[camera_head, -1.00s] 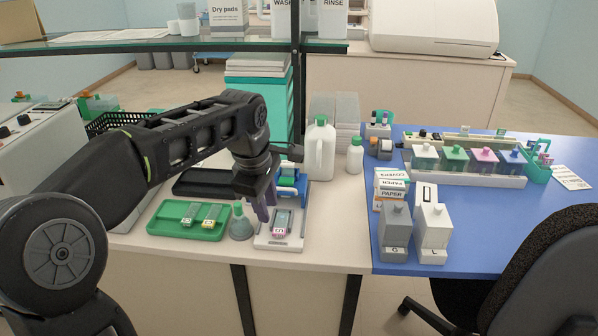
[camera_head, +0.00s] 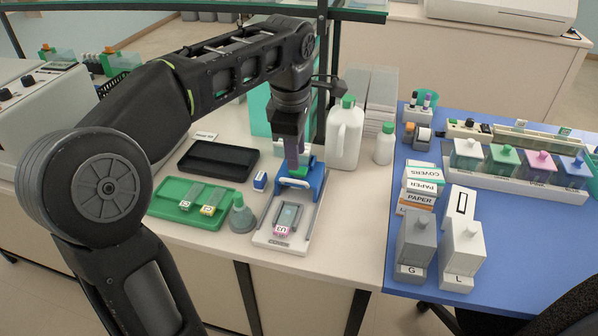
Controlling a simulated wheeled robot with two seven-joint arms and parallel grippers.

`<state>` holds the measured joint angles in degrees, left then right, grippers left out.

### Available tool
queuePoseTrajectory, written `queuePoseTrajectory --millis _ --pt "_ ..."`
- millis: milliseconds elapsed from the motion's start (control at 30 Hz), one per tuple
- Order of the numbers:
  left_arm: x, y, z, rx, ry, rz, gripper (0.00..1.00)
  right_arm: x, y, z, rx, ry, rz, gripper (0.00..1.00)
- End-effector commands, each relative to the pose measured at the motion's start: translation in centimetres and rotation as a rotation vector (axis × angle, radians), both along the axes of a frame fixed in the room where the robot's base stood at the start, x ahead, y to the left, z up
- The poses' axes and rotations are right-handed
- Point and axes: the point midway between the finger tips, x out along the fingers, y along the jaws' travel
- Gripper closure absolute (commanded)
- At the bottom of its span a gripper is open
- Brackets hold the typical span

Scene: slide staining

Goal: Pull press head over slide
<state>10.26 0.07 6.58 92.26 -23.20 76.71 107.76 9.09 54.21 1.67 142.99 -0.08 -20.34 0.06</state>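The press has a white base (camera_head: 268,236) on the beige bench. A slide (camera_head: 288,216) with a pink-marked end lies on the near part of this base. The blue press head (camera_head: 316,181), with a pale bar across its front, is at the far end of the base, behind the slide and not over it. My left gripper (camera_head: 294,168) points down with purple fingers, its tips at the press head's bar. The fingers overlap in this view, so I cannot tell their gap or whether they touch the bar. My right gripper is out of view.
A green tray (camera_head: 163,209) with two slides and a grey conical flask (camera_head: 242,217) are left of the press. A black tray (camera_head: 186,165) lies behind. A white jug (camera_head: 345,140) and a small bottle (camera_head: 384,147) stand right. Grey and white blocks stand on the blue table (camera_head: 497,228).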

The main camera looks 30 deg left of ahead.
Motion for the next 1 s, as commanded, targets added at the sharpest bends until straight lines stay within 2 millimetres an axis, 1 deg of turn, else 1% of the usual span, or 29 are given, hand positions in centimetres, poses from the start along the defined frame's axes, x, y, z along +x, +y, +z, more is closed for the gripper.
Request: queuePoseTrajectory --millis 167,400,500,600,900,1000 --pt "0.2 0.1 -1.6 -0.001 0.004 0.001 0.69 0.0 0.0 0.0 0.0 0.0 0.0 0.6" --pt "0.8 0.3 -5.3 -0.002 0.004 0.001 0.69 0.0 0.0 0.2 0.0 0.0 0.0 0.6" --pt "1.1 0.4 -6.5 -0.001 0.003 0.001 0.69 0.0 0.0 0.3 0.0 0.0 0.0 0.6" --pt "1.2 0.4 -7.3 -0.001 0.002 0.0 0.69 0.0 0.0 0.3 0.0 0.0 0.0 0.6" --pt "1.3 0.5 -7.6 0.0 0.0 0.0 0.69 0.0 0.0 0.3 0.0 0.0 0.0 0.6" --pt "1.3 0.5 -7.5 0.0 0.0 0.0 0.77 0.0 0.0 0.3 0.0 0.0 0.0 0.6"
